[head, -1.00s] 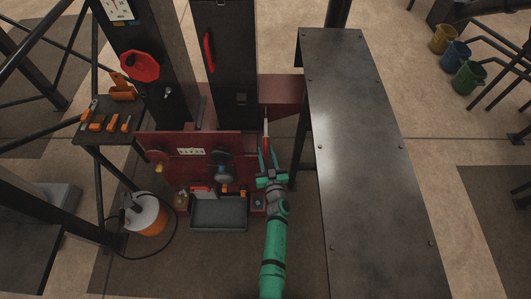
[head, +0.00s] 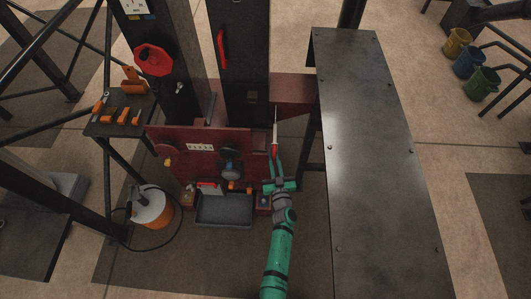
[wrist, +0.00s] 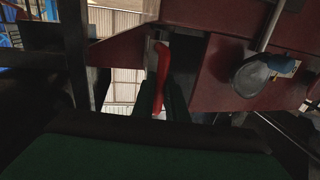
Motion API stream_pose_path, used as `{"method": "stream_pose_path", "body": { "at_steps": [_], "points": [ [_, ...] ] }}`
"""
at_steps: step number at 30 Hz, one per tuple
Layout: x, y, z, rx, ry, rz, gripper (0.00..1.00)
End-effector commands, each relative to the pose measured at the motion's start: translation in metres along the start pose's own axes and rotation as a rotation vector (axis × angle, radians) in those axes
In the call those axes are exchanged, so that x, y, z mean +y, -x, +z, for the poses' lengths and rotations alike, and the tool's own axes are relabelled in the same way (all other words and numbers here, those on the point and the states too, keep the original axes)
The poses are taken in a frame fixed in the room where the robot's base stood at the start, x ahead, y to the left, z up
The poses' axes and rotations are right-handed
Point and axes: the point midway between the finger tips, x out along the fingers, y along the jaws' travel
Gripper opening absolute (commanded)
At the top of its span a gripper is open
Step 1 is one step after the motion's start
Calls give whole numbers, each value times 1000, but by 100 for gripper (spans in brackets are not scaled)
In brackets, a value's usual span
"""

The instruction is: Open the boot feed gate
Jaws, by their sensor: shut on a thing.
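A thin pale lever with a red handle (head: 274,149) stands at the right side of the dark red press boot (head: 200,158) in the head view. My gripper (head: 274,160) is shut on the red handle, coming from the front. In the wrist view the red handle (wrist: 162,62) runs down between my two dark green fingers. The gate itself cannot be made out; the lever's foot is hard to see.
A long dark steel table (head: 375,160) stands close to the right of my arm. A grey tray (head: 224,211) sits in front of the boot. A red handwheel (head: 154,60), a tool shelf (head: 105,128) and an orange-white canister (head: 152,208) are at the left.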

Motion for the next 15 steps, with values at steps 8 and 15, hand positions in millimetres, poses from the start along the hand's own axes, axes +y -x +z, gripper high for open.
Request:
{"method": "stream_pose_path", "body": {
  "at_steps": [8, 15],
  "points": [
    [-4, 37, 1, -3, 0, 4, 0],
    [-4, 40, 0, -1, 1, 6, 0]
  ]
}}
